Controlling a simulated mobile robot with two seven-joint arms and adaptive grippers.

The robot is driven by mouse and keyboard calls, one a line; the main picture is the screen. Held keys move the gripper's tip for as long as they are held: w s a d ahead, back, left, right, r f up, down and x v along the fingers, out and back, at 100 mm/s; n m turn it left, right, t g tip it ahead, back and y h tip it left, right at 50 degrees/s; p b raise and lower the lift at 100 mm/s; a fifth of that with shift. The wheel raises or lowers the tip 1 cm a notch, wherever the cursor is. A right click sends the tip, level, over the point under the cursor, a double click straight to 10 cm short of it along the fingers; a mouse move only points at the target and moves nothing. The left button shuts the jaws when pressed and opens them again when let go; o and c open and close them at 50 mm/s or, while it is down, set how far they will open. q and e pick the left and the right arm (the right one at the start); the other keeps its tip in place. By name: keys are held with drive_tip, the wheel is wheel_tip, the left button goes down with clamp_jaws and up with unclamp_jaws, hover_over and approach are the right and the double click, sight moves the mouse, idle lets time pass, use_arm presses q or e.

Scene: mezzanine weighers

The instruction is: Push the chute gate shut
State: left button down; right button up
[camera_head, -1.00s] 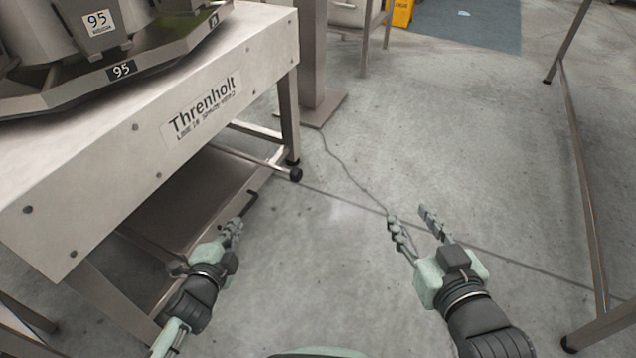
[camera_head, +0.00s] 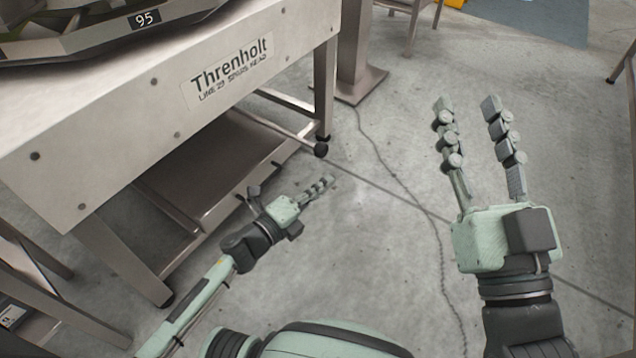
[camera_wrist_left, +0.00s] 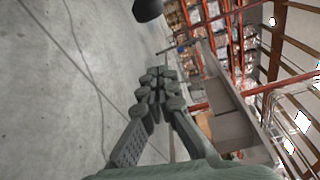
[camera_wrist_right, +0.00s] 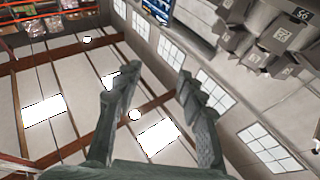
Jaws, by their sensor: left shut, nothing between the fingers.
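Under the weigher's steel frame, a sloping grey-brown metal panel (camera_head: 205,165) with a lipped edge shows in the head view. I cannot tell for certain whether it is the chute gate or part of the chute. My left gripper (camera_head: 326,183) is shut and empty, in front of that panel's right end, pointing right over the floor. Its shut fingers also show in the left wrist view (camera_wrist_left: 156,82). My right gripper (camera_head: 465,103) is open and empty, well to the right of the frame; its spread fingers show in the right wrist view (camera_wrist_right: 157,75).
The weigher frame (camera_head: 110,130) with a Threnholt label fills the left. A steel column (camera_head: 352,50) stands behind its right leg, which has a black foot (camera_head: 321,150). A thin cable (camera_head: 400,185) runs over the floor. The concrete floor (camera_head: 570,150) at right is mostly clear.

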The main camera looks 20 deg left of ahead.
use_arm(q)
drive_tip(key=w, duration=0.6)
drive_tip(key=shift+w+a+r, duration=0.2)
drive_tip(key=shift+w+a, duration=0.15)
drive_tip(key=shift+w, duration=0.05)
use_arm(e)
drive_tip(key=shift+d+r+t, duration=0.15)
drive_tip(key=shift+r+t, duration=0.15)
drive_tip(key=shift+r, duration=0.15)
